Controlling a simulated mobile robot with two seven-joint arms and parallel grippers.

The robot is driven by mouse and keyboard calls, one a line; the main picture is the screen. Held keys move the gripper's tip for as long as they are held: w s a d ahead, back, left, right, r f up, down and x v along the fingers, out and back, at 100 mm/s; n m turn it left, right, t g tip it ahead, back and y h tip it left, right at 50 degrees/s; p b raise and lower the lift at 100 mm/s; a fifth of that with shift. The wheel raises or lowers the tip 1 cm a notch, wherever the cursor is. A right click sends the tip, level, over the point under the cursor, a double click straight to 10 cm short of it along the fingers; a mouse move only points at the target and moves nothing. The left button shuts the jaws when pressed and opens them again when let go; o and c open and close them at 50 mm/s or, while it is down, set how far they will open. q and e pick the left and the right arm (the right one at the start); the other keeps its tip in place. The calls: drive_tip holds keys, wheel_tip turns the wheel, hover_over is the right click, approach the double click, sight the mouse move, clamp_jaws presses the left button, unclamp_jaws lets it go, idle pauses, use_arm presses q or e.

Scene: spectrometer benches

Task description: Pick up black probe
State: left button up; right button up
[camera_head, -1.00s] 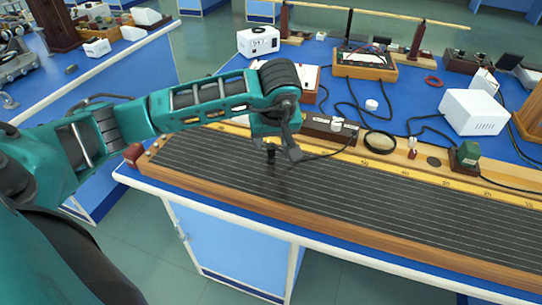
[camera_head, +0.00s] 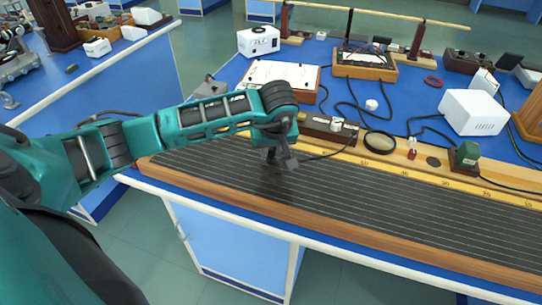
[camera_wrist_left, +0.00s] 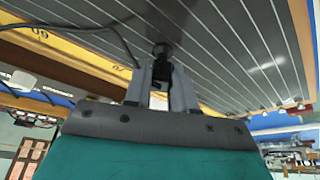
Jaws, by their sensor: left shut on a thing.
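The black probe (camera_wrist_left: 161,50) is a small dark piece between the fingertips of my left gripper in the left wrist view. My left gripper (camera_wrist_left: 162,68) is shut on it, just over the dark striped board. In the head view my left gripper (camera_head: 278,162) is over the left part of the board (camera_head: 370,205), and the probe is mostly hidden by the fingers and wrist. A thin black cable (camera_wrist_left: 118,38) runs from near the fingertips; whether the probe touches the board is unclear. My right gripper is not in view.
A yellow ruled strip (camera_head: 375,160) runs along the board's back edge. A white box (camera_head: 474,112) stands at right. The board's right part is clear.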

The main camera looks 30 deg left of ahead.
use_arm(q)
clamp_jaws()
wheel_tip(320, 180, up, 19)
wheel_tip(320, 180, down, 9)
drive_tip(key=m+h+b, duration=0.1)
drive_tip(key=m+b, duration=0.1)
drive_tip(key=b, duration=0.3)
drive_tip(key=shift+d, duration=0.1)
wheel_tip(320, 180, down, 8)
drive_tip(key=m+t+b, duration=0.1)
drive_tip(key=m+b, duration=0.2)
drive_tip(key=b, duration=0.1)
drive_tip(key=shift+f+m+h, duration=0.1)
drive_tip(key=shift+m+h, duration=0.2)
drive_tip(key=shift+h, duration=0.1)
drive_tip(key=shift+f+b, duration=0.3)
drive_tip(key=shift+f, duration=0.1)
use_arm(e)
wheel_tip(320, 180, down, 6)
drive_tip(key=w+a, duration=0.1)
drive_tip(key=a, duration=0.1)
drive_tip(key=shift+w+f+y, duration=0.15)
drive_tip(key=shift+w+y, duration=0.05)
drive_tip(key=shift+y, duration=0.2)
use_arm(q)
drive_tip(key=shift+f, duration=0.2)
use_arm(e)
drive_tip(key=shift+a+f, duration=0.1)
